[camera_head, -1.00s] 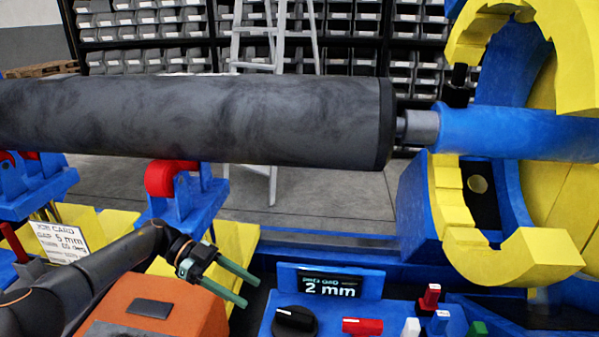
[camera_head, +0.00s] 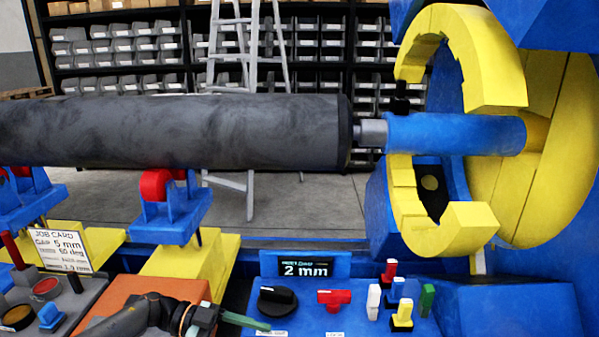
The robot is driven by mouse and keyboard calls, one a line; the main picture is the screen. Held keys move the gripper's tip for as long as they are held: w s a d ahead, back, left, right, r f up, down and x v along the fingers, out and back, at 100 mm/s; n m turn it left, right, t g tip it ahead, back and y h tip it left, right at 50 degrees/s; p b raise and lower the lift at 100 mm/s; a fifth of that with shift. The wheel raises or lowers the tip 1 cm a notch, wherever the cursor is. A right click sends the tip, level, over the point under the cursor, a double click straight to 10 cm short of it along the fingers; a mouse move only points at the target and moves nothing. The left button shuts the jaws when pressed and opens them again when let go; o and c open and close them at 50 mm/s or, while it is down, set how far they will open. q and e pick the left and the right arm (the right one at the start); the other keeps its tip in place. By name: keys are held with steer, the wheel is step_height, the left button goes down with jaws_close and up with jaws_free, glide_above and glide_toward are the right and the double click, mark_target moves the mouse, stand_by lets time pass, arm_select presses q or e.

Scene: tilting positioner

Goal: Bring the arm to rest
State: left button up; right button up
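My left arm lies low over the orange block (camera_head: 140,287) at the bottom of the head view. My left gripper (camera_head: 255,323), with green fingers, points right, close to the left edge of the blue control panel (camera_head: 350,325). Its fingers show nearly edge-on, so its opening cannot be told; nothing is seen held. My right gripper is not in view. A long dark grey cylinder (camera_head: 170,132) lies level on blue supports with red rollers (camera_head: 155,185). Its shaft end meets a blue spindle (camera_head: 455,133) inside an open yellow ring (camera_head: 410,197).
The panel carries a black knob (camera_head: 277,301), a red T-handle (camera_head: 334,300), several coloured switches and a display (camera_head: 303,269) reading 2 mm. A job card (camera_head: 61,250) reading gap 5 mm stands left. Button controls (camera_head: 46,288) sit below it. Shelves and a ladder are behind.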

arm_select(q)
steer(key=s+d+f+n+t+h, duration=0.1)
steer(key=s+d+f+n+t, duration=0.25)
steer(key=d+n+t, duration=0.7)
steer(key=s+a+f+n+y, duration=0.8)
steer(key=s+a+f+y, duration=0.5)
steer(key=s+a, duration=0.3)
steer(key=s+a+r+y+p, duration=0.1)
steer(key=s+a+r+p, duration=0.1)
steer(key=r+p, duration=1.1)
steer(key=s+t+p, duration=0.1)
steer(key=p, duration=0.3)
steer(key=shift+a+p, duration=0.15)
steer(key=shift+p, duration=0.15)
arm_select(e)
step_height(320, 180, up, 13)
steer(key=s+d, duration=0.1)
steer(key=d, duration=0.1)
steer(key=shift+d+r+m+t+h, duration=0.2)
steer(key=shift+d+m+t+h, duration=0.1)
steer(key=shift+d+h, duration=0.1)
